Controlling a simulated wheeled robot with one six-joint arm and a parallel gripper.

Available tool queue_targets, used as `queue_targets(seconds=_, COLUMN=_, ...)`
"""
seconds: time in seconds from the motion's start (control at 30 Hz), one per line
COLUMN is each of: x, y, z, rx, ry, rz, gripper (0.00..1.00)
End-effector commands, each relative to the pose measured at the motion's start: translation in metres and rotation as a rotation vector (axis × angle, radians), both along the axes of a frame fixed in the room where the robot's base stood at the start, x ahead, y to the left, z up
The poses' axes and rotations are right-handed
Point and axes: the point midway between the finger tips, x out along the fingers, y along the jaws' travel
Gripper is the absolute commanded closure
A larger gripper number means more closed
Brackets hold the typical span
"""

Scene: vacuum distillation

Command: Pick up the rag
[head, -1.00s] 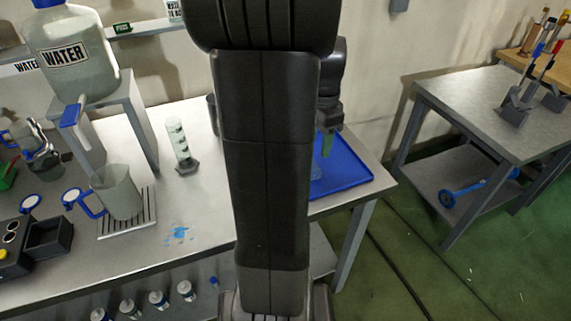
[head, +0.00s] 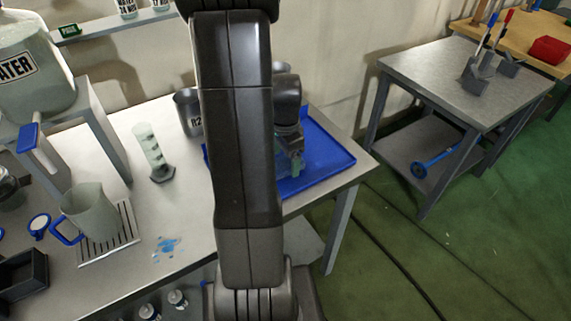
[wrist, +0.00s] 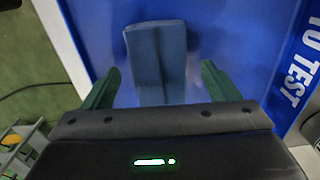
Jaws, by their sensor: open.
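The rag (wrist: 157,52) looks like a folded grey-blue cloth lying in the blue tray in the wrist view. My gripper (wrist: 160,68) is open, its two green fingers apart on either side of the rag's near part, with a gap on both sides. Whether the fingertips are level with the rag is hard to tell. In the head view my gripper (head: 294,162) is over the blue tray (head: 335,160), partly behind my arm, and I cannot make out the rag there.
The tray sits at the right end of the steel bench. A measuring cylinder (head: 152,152), a beige jug (head: 90,212) and a grey R2 container (head: 188,112) stand to the left. A blue spill (head: 166,246) lies near the front edge. A second table (head: 455,70) stands right.

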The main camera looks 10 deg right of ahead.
Motion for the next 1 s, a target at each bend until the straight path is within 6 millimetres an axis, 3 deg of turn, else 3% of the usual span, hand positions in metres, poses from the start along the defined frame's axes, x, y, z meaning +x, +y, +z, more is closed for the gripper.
queue_targets(seconds=0.13, x=-0.0006, y=-0.0001, z=-0.0115, rx=0.001, ry=0.001, rz=0.0, gripper=0.18)
queue_targets(seconds=0.37, x=-0.0004, y=-0.0002, z=-0.0128, rx=0.0, ry=0.0, rz=0.0, gripper=0.18)
queue_targets(seconds=0.63, x=-0.0004, y=-0.0002, z=-0.0126, rx=0.0, ry=0.0, rz=-0.001, gripper=0.67)
queue_targets(seconds=1.0, x=0.0005, y=-0.0003, z=-0.0035, rx=-0.001, ry=-0.004, rz=0.0, gripper=0.67)
